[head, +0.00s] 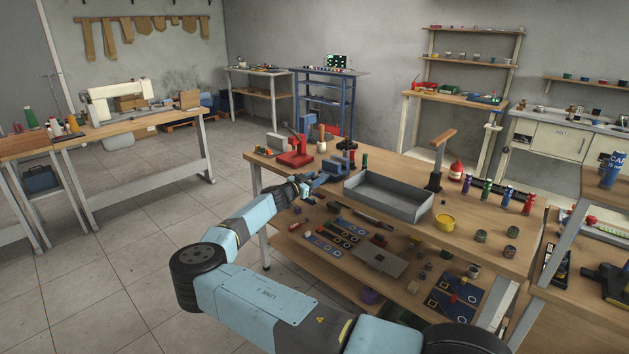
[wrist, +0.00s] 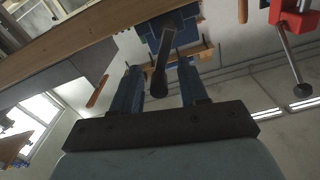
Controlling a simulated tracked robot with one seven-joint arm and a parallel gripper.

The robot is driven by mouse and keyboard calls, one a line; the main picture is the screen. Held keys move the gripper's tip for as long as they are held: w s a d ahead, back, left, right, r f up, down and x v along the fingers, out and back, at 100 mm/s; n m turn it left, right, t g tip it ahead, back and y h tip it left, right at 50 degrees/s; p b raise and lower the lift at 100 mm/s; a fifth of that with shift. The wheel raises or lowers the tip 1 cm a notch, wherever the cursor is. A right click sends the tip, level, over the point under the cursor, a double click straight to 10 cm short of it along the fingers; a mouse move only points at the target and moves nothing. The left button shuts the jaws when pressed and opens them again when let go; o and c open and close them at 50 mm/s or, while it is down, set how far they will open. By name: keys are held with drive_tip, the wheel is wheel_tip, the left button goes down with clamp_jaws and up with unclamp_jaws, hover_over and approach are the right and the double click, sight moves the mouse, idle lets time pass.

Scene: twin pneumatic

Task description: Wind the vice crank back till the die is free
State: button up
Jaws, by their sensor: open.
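A small blue vice (head: 328,174) stands at the near left edge of the wooden workbench, and its blue body also shows at the top of the wrist view (wrist: 185,20). Its dark crank handle (wrist: 160,80) hangs toward the camera with a rounded end. My gripper (head: 303,190) is at the bench edge, just left of the vice. In the wrist view my gripper's two blue fingers (wrist: 160,66) are apart, and the crank handle appears between them; I cannot tell whether either finger touches it. I cannot make out the die.
A red press (head: 295,155) with a lever stands behind the vice; its lever (wrist: 290,65) shows at right in the wrist view. A grey open tray (head: 390,197) sits right of the vice. Several cans and jars stand farther right. The floor left of the bench is clear.

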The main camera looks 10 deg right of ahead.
clamp_jaws()
idle(0.3)
drive_tip(key=shift+n, duration=0.3)
drive_tip(key=w+a+f+n, duration=0.1)
drive_tip(key=w+f+n, duration=0.1)
drive_tip(key=n, duration=1.4)
drive_tip(key=w+a+f+n, duration=0.2)
drive_tip(key=f+n, duration=0.2)
drive_tip(key=n, duration=1.3)
drive_tip(key=shift+w+a+f, duration=0.2)
drive_tip(key=shift+w+f, duration=0.05)
drive_tip(key=shift+f, duration=0.05)
